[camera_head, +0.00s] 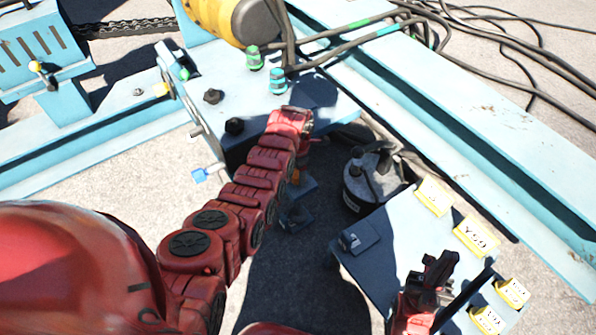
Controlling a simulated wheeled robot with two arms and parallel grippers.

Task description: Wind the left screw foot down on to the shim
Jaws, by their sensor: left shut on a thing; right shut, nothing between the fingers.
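My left arm (262,170) runs from the lower left up to the front corner of a blue machine plate (225,85). Its wrist bends down at that corner, and my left gripper (304,151) is in shadow there, largely hidden by the arm. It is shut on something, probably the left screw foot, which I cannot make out. The shim under it is hidden too. My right gripper (437,272) is shut and empty above a light blue tray plate (385,255) at the lower right.
Several yellow labelled pieces (475,237) lie on the tray plate. A dark round device (372,180) stands between that plate and the machine. A blue beam (480,130) crosses the right side. Black cables (480,35) lie at the top right. A yellow motor (215,20) sits at the top.

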